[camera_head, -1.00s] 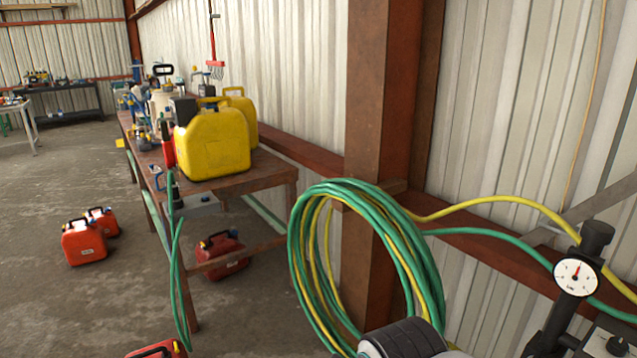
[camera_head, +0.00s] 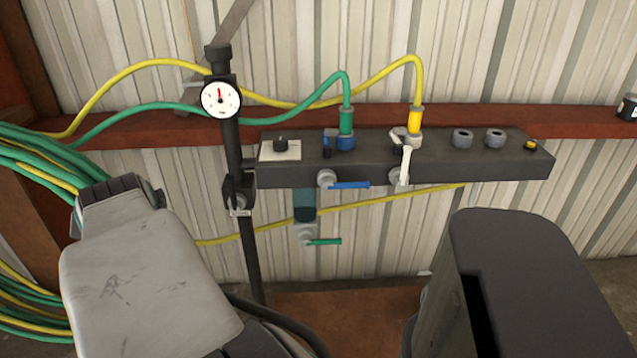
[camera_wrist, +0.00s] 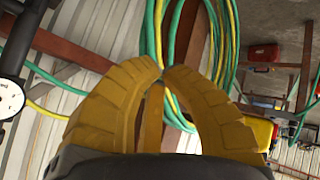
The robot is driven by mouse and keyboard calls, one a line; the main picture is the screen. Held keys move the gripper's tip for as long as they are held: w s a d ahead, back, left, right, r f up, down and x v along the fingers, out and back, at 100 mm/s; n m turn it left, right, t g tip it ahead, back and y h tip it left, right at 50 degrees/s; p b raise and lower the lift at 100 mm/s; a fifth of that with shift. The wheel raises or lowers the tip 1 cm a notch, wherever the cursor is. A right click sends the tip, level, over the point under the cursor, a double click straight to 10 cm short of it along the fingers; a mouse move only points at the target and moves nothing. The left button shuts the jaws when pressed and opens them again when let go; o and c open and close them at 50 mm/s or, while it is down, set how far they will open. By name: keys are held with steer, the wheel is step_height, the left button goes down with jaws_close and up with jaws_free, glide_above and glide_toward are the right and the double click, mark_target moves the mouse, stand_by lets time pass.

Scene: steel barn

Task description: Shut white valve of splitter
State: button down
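The splitter (camera_head: 360,160) is a dark grey bar against the corrugated wall in the head view. Its white valve (camera_head: 404,167) is right of the middle, below the yellow hose's connector, with its lever pointing down, across the bar. The blue valve (camera_head: 348,185) left of it has its lever lying level, pointing right. My gripper (camera_wrist: 164,69) shows in the wrist view with yellow fingers whose tips come together, with nothing held between them. It faces the coiled hoses, away from the white valve. The gripper does not show clearly in the head view.
A pressure gauge (camera_head: 221,98) on a dark post stands at the splitter's left end. Green (camera_head: 310,105) and yellow (camera_head: 385,72) hoses arch above the bar. A green-handled valve (camera_head: 323,241) hangs below. Coiled hoses (camera_head: 25,160) are at the left. My arm parts fill the lower corners.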

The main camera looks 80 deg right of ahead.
steer(key=s+d+f+m+g+h+b, duration=0.1)
steer(key=s+d+f+g+h+b, duration=0.1)
steer(key=s+d+h+b, duration=0.5)
steer(key=s+d+f+g+b, duration=0.2)
steer(key=s+d+b, duration=0.3)
steer(key=s+d, duration=0.6)
steer(key=s+d+g+h+b, duration=0.2)
steer(key=s+d+g+b, duration=0.1)
steer(key=s, duration=0.6)
steer(key=s+d+g+h+b, duration=0.1)
steer(key=s+d+g+b, duration=0.2)
steer(key=s, duration=0.6)
steer(key=shift+r+g+h+b, duration=0.2)
steer(key=shift+g+h+b, duration=0.2)
steer(key=shift+g+b, duration=0.55)
steer(key=shift+t, duration=0.25)
